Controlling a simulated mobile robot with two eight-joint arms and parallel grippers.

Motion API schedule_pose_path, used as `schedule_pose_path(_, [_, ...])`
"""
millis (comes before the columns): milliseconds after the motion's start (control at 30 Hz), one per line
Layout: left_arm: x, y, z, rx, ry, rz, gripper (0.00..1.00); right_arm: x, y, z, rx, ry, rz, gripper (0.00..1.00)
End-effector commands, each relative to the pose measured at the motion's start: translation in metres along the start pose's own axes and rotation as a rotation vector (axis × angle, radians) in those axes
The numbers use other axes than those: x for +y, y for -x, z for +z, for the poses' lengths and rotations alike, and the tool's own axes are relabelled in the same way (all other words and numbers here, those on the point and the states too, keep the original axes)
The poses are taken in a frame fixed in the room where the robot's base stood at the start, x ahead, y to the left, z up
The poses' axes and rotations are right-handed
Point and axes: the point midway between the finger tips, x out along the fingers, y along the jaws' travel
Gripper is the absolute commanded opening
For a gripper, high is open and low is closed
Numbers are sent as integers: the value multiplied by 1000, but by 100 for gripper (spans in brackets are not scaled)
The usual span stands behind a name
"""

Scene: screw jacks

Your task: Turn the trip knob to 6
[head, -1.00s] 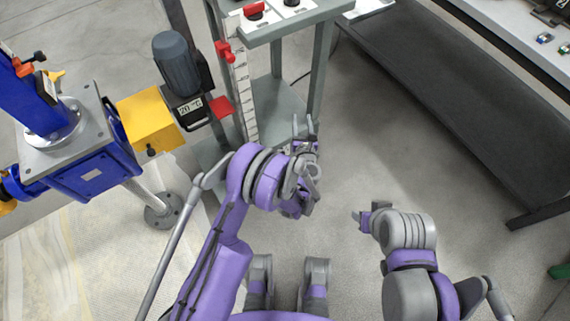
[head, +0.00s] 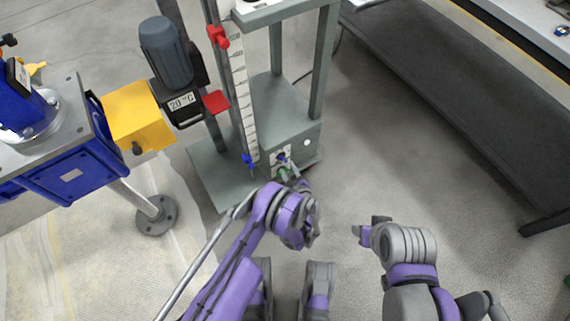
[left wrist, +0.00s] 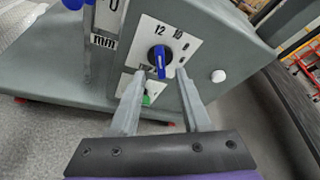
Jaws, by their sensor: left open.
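A blue knob (left wrist: 158,60) sits on a white dial plate with 12 and 10 printed above it; its pointer end faces down in the left wrist view. The same blue knob (head: 281,157) is small on the grey machine base in the head view. A green part (left wrist: 146,99) shows below it on another white plate. My left gripper (left wrist: 161,73) is open, its fingertips either side of the knob's lower end; I cannot tell whether they touch it. The lower dial numbers are partly hidden by the fingers. My right gripper (head: 369,225) is away from the machine, its jaw state unclear.
A vertical ruler scale (head: 242,90) with a red clamp (head: 218,37) and a blue marker (head: 249,160) stands left of the knob. A white button (left wrist: 218,76) is to its right. A motor (head: 166,55) and yellow box (head: 136,118) stand left.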

Motion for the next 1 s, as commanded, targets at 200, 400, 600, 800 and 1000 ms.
schedule_pose_path(200, [0,-33,0,0,0,1,48,0,-6,2,-2,0,0,50])
schedule_pose_path(400, [0,-42,0,0,-1,-1,48,0,-7,2,-2,0,0,50])
schedule_pose_path(600, [-1,-43,1,0,-1,-1,48,0,-7,2,-2,0,0,50])
schedule_pose_path(800, [-1,-42,1,0,-1,-1,19,0,-7,2,-2,0,0,50])
schedule_pose_path(1000, [-1,-42,0,0,-1,-1,0,0,-7,2,-2,0,0,50])
